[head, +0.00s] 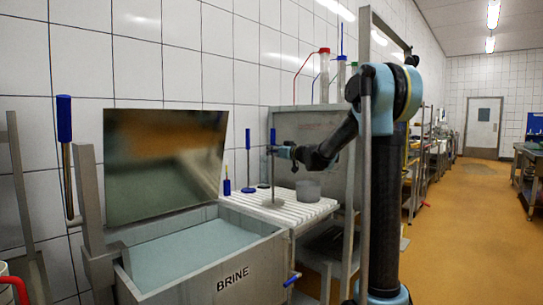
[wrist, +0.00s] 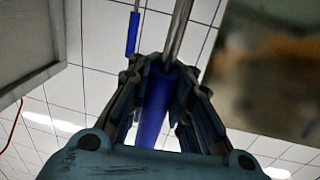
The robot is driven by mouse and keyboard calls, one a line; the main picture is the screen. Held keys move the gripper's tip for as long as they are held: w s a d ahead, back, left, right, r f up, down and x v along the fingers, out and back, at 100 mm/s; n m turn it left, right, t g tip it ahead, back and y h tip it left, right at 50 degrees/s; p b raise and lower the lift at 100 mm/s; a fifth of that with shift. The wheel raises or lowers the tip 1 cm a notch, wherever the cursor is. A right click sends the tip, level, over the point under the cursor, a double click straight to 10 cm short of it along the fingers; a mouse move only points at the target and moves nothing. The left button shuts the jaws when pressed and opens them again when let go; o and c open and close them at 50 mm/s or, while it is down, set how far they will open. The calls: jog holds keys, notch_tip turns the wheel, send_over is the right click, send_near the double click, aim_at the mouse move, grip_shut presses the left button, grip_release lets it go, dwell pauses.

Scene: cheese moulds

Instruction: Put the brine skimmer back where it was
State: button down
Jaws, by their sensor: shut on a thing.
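My gripper (head: 279,151) is shut on the blue handle of the brine skimmer (head: 273,180). The skimmer hangs upright, its thin metal rod running down to a flat disc over the white slatted board (head: 305,211). I cannot tell whether the disc touches the board. In the wrist view the blue handle (wrist: 153,115) lies between the fingers (wrist: 170,68), with the metal rod running out past them. The brine tank (head: 232,278) stands left of the board, with its lid (head: 165,165) raised and pale brine (head: 195,250) inside.
A second blue-handled tool (head: 248,140) stands behind the board, left of the skimmer, near a small blue item (head: 226,187). A grey round pot (head: 308,189) sits on the board, right of the skimmer. Another blue handle (head: 64,118) rises at the tank's left. Open floor (head: 470,220) lies right.

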jog(key=shift+f, duration=0.3)
jog(key=c, duration=1.4)
grip_release()
jog(key=shift+f, duration=0.1)
jog(key=shift+c, duration=0.2)
jog(key=shift+d, duration=0.1)
jog(key=v, duration=1.2)
jog(key=shift+r, duration=0.2)
